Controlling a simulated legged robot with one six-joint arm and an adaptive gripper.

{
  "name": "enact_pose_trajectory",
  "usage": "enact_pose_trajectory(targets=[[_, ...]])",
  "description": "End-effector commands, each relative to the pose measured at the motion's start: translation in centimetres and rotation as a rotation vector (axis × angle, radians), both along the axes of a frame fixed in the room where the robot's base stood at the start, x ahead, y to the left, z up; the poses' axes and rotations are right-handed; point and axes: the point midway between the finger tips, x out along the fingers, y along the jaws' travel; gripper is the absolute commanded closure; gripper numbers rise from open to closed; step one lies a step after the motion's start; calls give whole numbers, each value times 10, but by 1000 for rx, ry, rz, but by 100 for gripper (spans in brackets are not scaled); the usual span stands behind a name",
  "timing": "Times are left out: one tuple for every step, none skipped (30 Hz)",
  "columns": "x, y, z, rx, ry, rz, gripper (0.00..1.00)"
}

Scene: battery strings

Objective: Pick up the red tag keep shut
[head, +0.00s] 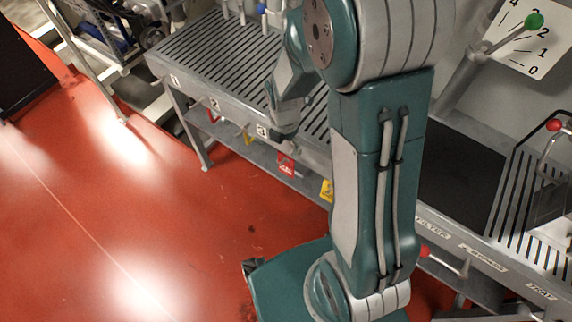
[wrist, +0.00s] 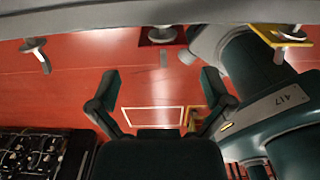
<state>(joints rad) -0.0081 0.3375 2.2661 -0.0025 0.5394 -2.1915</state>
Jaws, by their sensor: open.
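The red tag (head: 286,165) hangs below the front edge of the bench under the number 3 in the head view; its small print is unreadable. In the wrist view the red tag (wrist: 144,37) shows at the top middle, partly hidden by a round-ended peg. My gripper (wrist: 160,85) is open and empty in the wrist view, its two fingers spread on either side of the tag's line and apart from it. In the head view the arm's end is at the bench edge just above the tag, and its fingers are hard to make out.
A yellow tag (head: 327,190) hangs to the right of the red one; it also shows in the wrist view (wrist: 280,36). The slatted bench (head: 175,68) has numbered hooks along its front. A black rack of batteries (wrist: 45,152) stands at lower left. Red floor is clear at left.

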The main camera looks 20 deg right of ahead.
Motion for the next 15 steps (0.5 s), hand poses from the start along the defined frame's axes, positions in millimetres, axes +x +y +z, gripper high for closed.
enact_pose_trajectory(targets=[[0, 0, -8, 0, 3, 0, 0], [0, -1, -11, 0, 3, -1, 0], [0, -1, -15, 1, 2, -1, 0], [0, -1, -18, 2, 1, -1, 0], [0, -1, -19, 2, 1, -2, 0], [-1, -2, -21, 2, 1, -2, 0], [-1, -2, -23, 2, 0, -2, 0], [-1, -3, -26, 2, 0, -2, 0], [-2, -3, -31, 3, 2, -2, 0], [-2, -3, -35, 3, 3, -2, 0], [-2, -3, -40, 3, 3, -2, 0], [-3, -4, -47, 2, 5, -3, 0], [-3, -3, -51, 2, 4, -3, 0], [-3, -3, -56, 2, 4, -3, 0], [-3, -3, -61, 2, 3, -3, 0]])
